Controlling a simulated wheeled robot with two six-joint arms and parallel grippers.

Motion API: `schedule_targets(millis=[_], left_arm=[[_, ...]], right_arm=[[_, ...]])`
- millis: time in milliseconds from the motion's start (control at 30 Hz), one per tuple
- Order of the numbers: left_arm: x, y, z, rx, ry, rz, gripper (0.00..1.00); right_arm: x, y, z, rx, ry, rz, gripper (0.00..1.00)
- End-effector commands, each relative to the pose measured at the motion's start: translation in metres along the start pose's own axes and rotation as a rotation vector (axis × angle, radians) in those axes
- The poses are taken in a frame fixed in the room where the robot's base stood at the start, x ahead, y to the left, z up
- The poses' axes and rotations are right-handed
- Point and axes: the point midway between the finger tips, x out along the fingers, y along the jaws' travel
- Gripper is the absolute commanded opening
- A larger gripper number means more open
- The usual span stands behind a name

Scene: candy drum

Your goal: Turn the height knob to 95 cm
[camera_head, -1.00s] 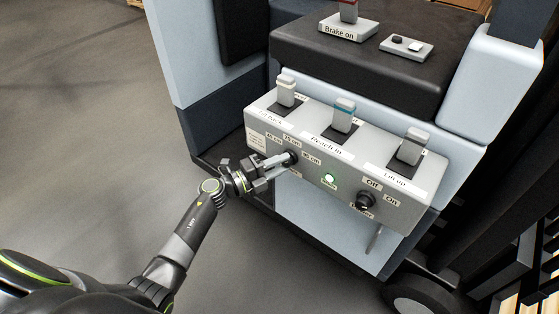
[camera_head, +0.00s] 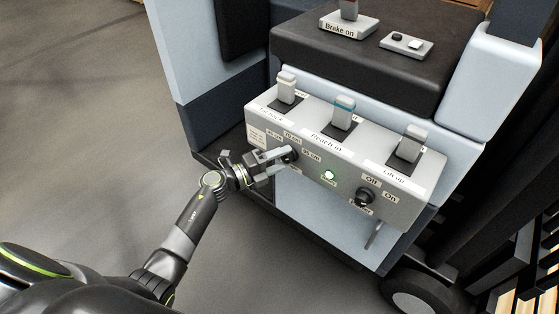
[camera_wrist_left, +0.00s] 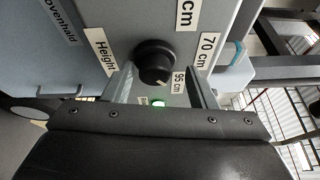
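The black height knob (camera_head: 291,154) is on the front of the grey control panel. In the left wrist view the knob (camera_wrist_left: 155,62) sits beside a "Height" label (camera_wrist_left: 99,52), with "70 cm" (camera_wrist_left: 209,51) and "95 cm" (camera_wrist_left: 178,83) labels around it. A small pale mark on the knob's lower end lies near the "95 cm" label. My left gripper (camera_head: 280,163) reaches the knob from the left. In the wrist view its fingers (camera_wrist_left: 160,86) stand on either side of the knob, with gaps showing. My right gripper is out of view.
A green lit button (camera_head: 329,175) and an Off/On knob (camera_head: 365,199) are right of the height knob. The "Brake on" block (camera_head: 346,29) is behind. Open floor (camera_head: 80,120) lies left.

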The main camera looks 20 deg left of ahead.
Motion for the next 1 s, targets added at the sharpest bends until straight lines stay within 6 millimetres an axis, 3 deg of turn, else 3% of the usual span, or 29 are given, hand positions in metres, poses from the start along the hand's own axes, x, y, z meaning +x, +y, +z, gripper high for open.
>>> schedule_targets(millis=[267, 433, 1000], left_arm=[[-0.001, 0.003, -0.001, -0.004, 0.002, 0.004, 0.52], [-0.014, 0.005, -0.001, -0.003, 0.002, 0.006, 0.52], [-0.141, 0.007, -0.001, -0.002, 0.005, 0.009, 0.52]], right_arm=[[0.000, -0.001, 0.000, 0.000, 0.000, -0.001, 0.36], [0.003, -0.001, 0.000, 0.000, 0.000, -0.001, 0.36], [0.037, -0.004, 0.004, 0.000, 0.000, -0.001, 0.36]])
